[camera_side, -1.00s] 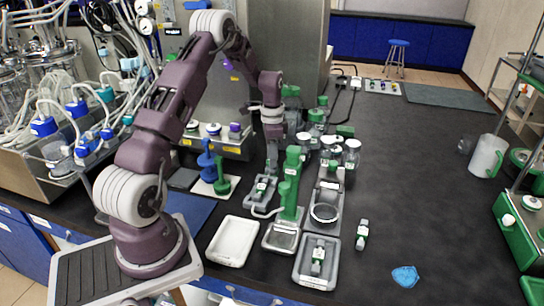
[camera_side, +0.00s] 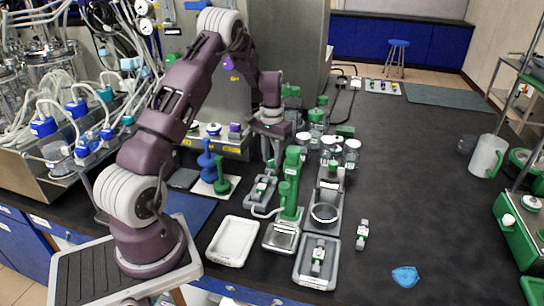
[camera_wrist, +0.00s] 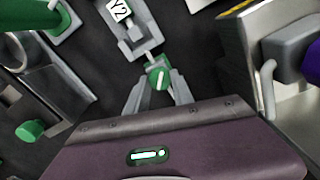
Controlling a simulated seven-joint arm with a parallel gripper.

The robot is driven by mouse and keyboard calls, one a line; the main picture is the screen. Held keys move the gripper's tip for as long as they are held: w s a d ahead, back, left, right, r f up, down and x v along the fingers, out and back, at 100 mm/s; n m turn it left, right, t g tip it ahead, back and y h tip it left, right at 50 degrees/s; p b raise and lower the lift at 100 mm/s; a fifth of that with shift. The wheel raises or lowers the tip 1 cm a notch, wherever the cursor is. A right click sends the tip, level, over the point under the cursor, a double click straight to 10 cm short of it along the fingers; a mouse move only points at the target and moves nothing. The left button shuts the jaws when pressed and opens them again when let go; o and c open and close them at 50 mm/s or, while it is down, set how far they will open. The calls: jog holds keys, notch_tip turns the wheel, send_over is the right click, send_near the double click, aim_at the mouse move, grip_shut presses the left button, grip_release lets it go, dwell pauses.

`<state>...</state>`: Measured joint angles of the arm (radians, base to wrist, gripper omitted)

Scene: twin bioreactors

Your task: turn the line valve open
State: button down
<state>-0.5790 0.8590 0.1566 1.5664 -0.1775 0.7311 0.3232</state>
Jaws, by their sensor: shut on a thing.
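The line valve (camera_side: 262,188) sits in a grey tray on the bench, left of the green column, in the side view. In the side view my gripper (camera_side: 271,162) points down at the valve's far end; the fingertips' contact is too small to see there.
A green column (camera_side: 291,180) stands close right of the valve. Blue and green handled tools (camera_side: 222,186) stand on a white plate to the left. Lidded jars (camera_side: 351,150) are behind right. A white tray (camera_side: 234,241) lies in front. The bench farther right is mostly clear.

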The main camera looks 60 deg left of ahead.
aim_at(272, 160)
jog(key=n, duration=0.4)
jog(key=shift+n, duration=2.1)
jog(key=c, duration=1.1)
grip_release()
notch_tip(272, 160, up, 7)
jog(key=shift+r, duration=0.1)
